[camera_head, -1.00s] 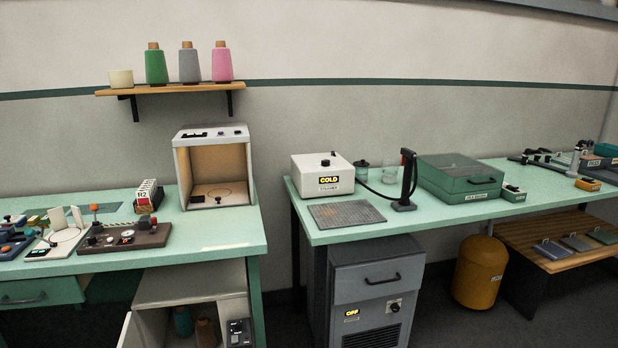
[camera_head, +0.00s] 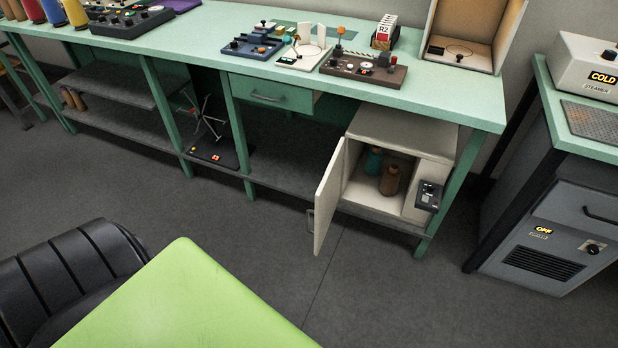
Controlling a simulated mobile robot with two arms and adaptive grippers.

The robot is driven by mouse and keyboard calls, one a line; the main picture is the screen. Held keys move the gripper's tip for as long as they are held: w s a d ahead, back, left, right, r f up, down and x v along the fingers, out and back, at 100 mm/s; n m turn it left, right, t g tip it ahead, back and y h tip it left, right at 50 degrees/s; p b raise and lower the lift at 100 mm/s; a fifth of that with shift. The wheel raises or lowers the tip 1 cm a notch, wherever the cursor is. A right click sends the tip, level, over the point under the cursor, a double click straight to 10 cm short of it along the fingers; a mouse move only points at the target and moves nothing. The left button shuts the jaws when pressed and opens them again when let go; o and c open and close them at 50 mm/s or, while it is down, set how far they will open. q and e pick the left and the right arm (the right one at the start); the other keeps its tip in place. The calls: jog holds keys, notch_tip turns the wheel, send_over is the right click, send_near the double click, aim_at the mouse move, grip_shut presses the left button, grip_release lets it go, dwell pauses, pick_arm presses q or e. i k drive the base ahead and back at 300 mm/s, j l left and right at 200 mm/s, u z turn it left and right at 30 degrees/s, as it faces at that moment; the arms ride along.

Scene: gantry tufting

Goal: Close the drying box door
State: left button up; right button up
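The drying box (camera_head: 408,133) is a cream cabinet on the low shelf under the right end of the green bench. Its door (camera_head: 328,196) is hinged on the left and stands open, swung out toward me. A dark handle (camera_head: 310,221) sits on the door's outer face. Inside are a teal cone (camera_head: 374,161) and a brown cone (camera_head: 390,180). A small dark control panel (camera_head: 428,195) is on the box's right front. Neither of my grippers is in view.
The green bench (camera_head: 440,102) carries several devices. A grey cabinet marked OFF (camera_head: 540,235) stands to the right. A black chair (camera_head: 70,270) and a bright green surface (camera_head: 190,300) fill the lower left. The floor before the box is clear.

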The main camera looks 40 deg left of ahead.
aim_at(326, 196)
jog(key=j, duration=1.15)
jog(key=k+j, duration=0.1)
jog(key=j, duration=1.1)
